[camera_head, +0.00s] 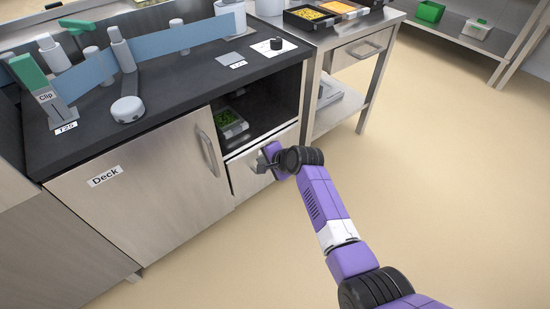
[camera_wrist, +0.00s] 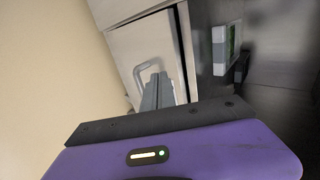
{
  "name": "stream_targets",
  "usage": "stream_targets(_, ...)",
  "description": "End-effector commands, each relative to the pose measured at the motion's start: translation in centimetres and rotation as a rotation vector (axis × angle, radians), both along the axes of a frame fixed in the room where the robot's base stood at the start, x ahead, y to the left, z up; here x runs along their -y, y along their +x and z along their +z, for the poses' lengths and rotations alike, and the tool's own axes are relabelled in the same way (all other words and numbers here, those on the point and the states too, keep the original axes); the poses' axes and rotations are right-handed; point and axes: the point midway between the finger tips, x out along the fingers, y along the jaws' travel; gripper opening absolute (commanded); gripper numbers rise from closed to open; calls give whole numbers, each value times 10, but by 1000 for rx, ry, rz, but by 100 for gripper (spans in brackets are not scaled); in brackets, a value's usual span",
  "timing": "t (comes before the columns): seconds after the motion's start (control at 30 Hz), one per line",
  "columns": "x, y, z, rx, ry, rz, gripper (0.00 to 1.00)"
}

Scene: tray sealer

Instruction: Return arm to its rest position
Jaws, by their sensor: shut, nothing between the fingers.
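My purple arm reaches from the lower right in the head view. My gripper (camera_head: 262,160) is at its far end, in front of the small drawer (camera_head: 245,175) under the open shelf. In the wrist view my gripper (camera_wrist: 155,88) is shut and empty, its fingers together. The fingertips overlap the lower part of the drawer's bar handle (camera_wrist: 148,68) in that view; I cannot tell whether they touch it.
A tray with green contents (camera_head: 230,124) sits on the shelf above the drawer. The Deck door (camera_head: 140,185) is at left. The black countertop (camera_head: 170,90) carries a blue band and grey posts. A steel table (camera_head: 350,50) stands at right. The floor (camera_head: 430,150) is clear.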

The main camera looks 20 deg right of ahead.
Motion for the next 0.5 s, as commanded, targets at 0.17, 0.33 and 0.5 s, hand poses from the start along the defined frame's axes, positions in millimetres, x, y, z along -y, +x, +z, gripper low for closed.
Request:
stream_targets(0.17,9,-26,27,-3,-1,-1,0)
stream_targets(0.33,15,-45,43,-4,-1,-2,0)
stream_targets(0.5,18,-54,50,-5,0,-1,0)
